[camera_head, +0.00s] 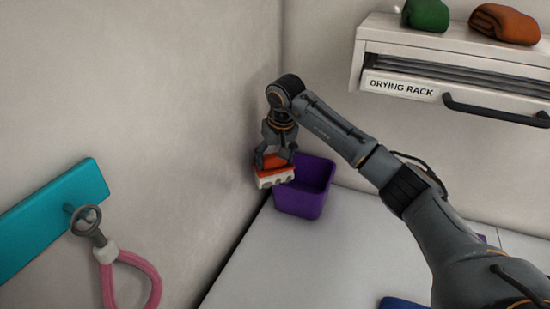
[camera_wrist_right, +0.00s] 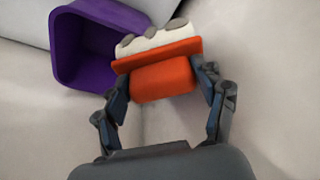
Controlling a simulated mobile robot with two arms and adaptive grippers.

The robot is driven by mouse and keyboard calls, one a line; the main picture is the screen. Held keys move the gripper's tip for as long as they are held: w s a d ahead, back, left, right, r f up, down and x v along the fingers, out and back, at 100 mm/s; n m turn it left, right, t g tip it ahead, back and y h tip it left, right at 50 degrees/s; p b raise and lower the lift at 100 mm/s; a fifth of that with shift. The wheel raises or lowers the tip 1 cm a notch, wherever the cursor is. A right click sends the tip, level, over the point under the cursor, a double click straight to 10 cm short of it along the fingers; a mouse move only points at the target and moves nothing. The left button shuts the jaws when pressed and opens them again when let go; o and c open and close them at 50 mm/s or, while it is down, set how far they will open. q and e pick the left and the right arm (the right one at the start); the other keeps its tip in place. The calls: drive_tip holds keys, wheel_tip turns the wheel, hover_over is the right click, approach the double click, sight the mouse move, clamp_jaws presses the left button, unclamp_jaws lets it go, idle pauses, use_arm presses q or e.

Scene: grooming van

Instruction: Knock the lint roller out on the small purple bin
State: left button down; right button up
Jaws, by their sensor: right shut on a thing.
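The lint roller (camera_head: 275,177) has an orange handle side and a white side with grey patches. My right gripper (camera_head: 275,158) is shut on its orange part, fingers pointing down, with the white side lowest. The small purple bin (camera_head: 302,201) stands upright at the far end of the white surface, by the corner. The roller is at the bin's left edge and overlaps its rim in the head view. In the right wrist view the roller (camera_wrist_right: 158,52) is beside the bin's opening (camera_wrist_right: 72,62); I cannot tell whether they touch. My left gripper is not in view.
A teal wall plate (camera_head: 45,215) with a pink loop (camera_head: 150,285) is at left. The white surface (camera_head: 290,265) in front of the bin is clear.

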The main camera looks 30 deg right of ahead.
drive_tip(key=shift+f+b, duration=0.35)
drive_tip(key=shift+f, duration=0.25)
idle(1.2)
drive_tip(key=shift+r+p, duration=0.5)
drive_tip(key=shift+r, duration=0.3)
drive_tip(key=shift+f+b, duration=0.5)
drive_tip(key=shift+f, duration=0.3)
idle(1.3)
drive_tip(key=shift+r+p, duration=1.95)
drive_tip(key=shift+r, duration=1.15)
drive_tip(key=shift+a, duration=0.1)
